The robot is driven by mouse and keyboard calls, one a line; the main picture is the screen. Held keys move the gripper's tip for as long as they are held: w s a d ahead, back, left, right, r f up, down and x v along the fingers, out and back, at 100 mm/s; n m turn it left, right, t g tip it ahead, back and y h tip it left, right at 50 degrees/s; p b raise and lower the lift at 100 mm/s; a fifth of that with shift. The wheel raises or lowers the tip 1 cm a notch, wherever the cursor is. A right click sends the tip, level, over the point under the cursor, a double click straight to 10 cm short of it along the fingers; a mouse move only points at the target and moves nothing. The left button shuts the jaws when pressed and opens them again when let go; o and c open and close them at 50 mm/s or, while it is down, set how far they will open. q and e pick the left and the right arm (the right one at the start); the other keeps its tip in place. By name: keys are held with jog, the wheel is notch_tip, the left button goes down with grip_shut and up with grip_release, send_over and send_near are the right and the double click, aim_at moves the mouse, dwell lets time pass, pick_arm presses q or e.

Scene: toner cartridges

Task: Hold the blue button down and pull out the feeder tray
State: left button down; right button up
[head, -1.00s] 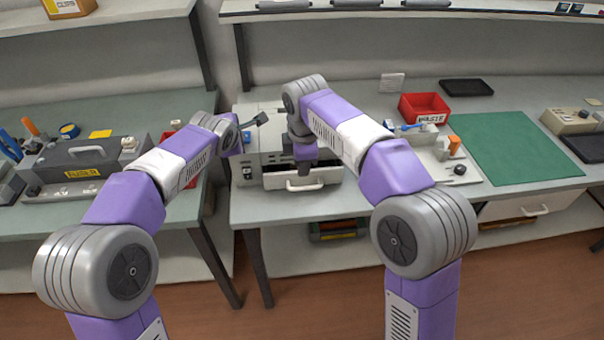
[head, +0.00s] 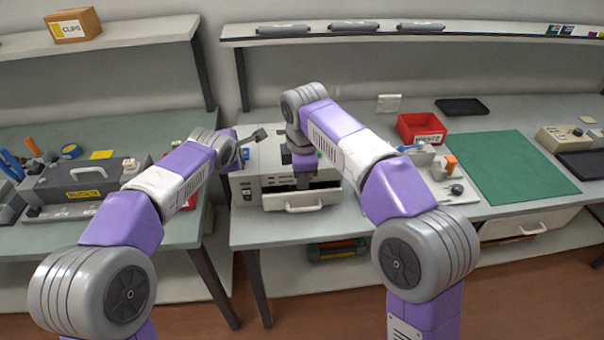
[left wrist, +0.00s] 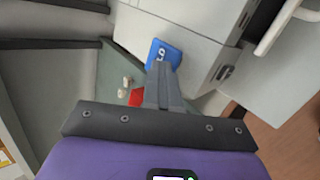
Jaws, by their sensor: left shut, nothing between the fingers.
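The grey machine (head: 268,160) stands on the middle bench. Its feeder tray (head: 325,202), with a pale handle on the front, stands partly out. My right gripper (head: 303,182) points down just behind the tray's front panel; its fingertips are partly hidden, so its jaws are unclear. In the left wrist view a blue button (left wrist: 165,48) with a white mark sits at the machine's edge. My left gripper (left wrist: 160,68) is shut and empty, its tips overlapping the button's lower edge. I cannot tell whether they press it.
A red bin (head: 421,127) and a green mat (head: 505,172) lie to the right of the machine. A dark grey fuser unit (head: 88,180) sits on the left bench. A gap separates the two benches, and floor is clear before the machine.

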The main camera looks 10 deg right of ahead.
pick_arm(q)
notch_tip(320, 180, up, 7)
jog(key=p, duration=0.4)
jog(key=shift+f, duration=0.1)
dwell(0.5)
